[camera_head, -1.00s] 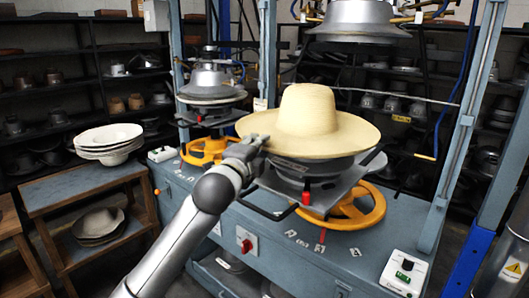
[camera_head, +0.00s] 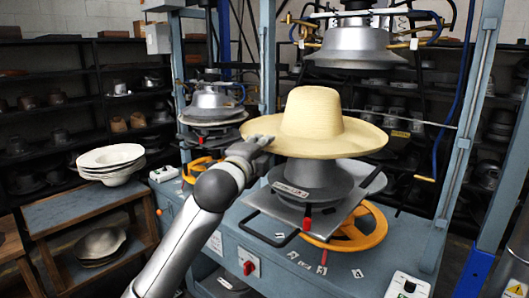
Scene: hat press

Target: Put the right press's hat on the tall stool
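The straw-coloured, wide-brimmed hat (camera_head: 312,115) is above the right press's grey metal form (camera_head: 312,180), with more of the form showing below the brim. My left gripper (camera_head: 262,142) is at the hat's left brim and appears shut on it. The fingertips are small and partly merge with the brim. The right press's upper metal head (camera_head: 355,38) is raised, well above the hat. A wooden stand with a grey top (camera_head: 70,207) is at the left; I cannot tell if it is the tall stool. My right gripper is not in view.
White hat-like shapes (camera_head: 108,160) are stacked on the wooden stand, and darker ones (camera_head: 100,246) lie on its lower shelf. The left press (camera_head: 212,105) stands behind my arm. A yellow handwheel (camera_head: 352,230) is below the form. A blue post (camera_head: 472,275) is at right.

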